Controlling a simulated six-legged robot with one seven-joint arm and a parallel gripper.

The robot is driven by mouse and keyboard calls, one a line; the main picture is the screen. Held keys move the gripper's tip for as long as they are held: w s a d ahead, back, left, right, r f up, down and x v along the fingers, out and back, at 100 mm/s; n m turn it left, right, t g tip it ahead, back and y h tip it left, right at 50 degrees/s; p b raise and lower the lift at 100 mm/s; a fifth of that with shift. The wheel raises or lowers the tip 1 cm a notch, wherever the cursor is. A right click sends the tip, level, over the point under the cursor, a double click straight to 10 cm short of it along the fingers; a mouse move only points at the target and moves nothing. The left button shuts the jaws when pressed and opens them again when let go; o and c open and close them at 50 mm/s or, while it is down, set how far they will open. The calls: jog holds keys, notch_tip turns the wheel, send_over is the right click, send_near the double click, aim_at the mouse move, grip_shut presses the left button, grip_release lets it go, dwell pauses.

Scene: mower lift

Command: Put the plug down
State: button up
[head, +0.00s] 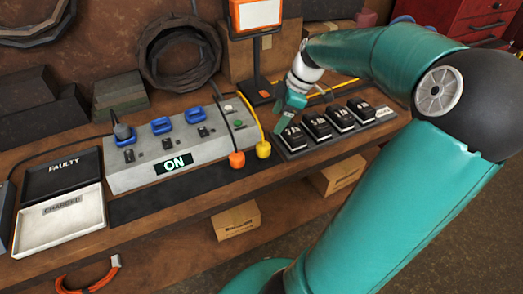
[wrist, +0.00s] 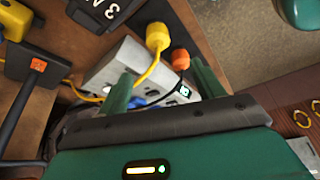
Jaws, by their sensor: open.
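A yellow plug (head: 263,149) and an orange plug (head: 237,159) are at the front right edge of the grey charging box (head: 170,165), each on a cord. In the wrist view the yellow plug (wrist: 157,38) and orange plug (wrist: 180,59) appear beyond my fingertips. My gripper (head: 283,118) is above the bench, between the box and the row of batteries. Its green fingers (wrist: 160,75) are spread, and I see nothing held between them. A dark plug (head: 122,131) stands in the box's left blue socket.
Several black numbered batteries (head: 315,125) stand on a tray to the right of the box. A black FAULTY tray (head: 62,178) and a white CHARGED tray (head: 62,225) lie at left. A screen on a post (head: 257,15) stands behind. A yellow cord (wrist: 90,98) runs near my gripper.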

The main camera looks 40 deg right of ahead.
aim_at(264, 145)
jog(key=x, duration=1.3)
jog(key=shift+s+d+f, duration=0.1)
jog(key=shift+d+f, duration=0.05)
jog(key=shift+f, duration=0.15)
jog(key=c, duration=1.2)
jog(key=shift+r, duration=0.1)
